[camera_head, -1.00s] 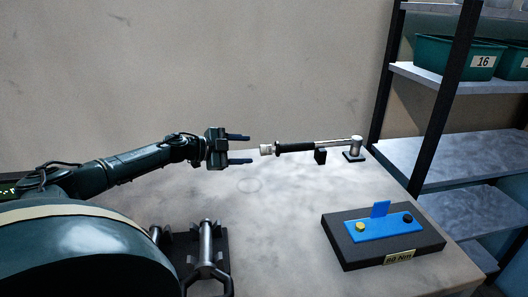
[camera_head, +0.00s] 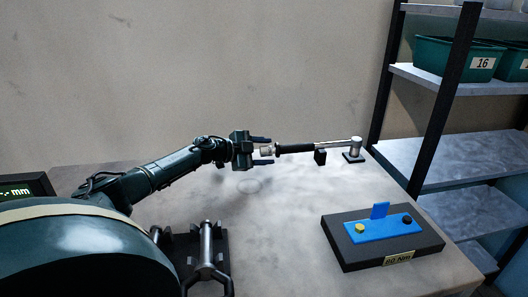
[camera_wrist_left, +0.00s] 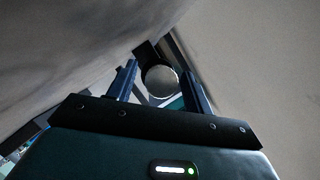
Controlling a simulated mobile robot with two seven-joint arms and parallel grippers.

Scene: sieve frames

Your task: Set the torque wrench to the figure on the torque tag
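The torque wrench (camera_head: 297,148) lies level across the back of the table, on a black rest (camera_head: 320,157) and a stand at its right end. Its silver end knob (camera_head: 267,151) points left. My left gripper (camera_head: 264,150) is open, with one finger on each side of the knob. In the left wrist view the round knob end (camera_wrist_left: 161,81) shows between the two fingers, with gaps beside it. The torque tag (camera_head: 398,258) is a yellow label on the front of a black block and appears to read 80 Nm. My right gripper is not in view.
The black block (camera_head: 345,250) carries a blue plate (camera_head: 383,231) with a yellow and a black knob. A dark fixture with a metal handle (camera_head: 207,250) stands front left. A display (camera_head: 22,191) is at the left edge. Shelves (camera_head: 440,160) with green bins rise at the right.

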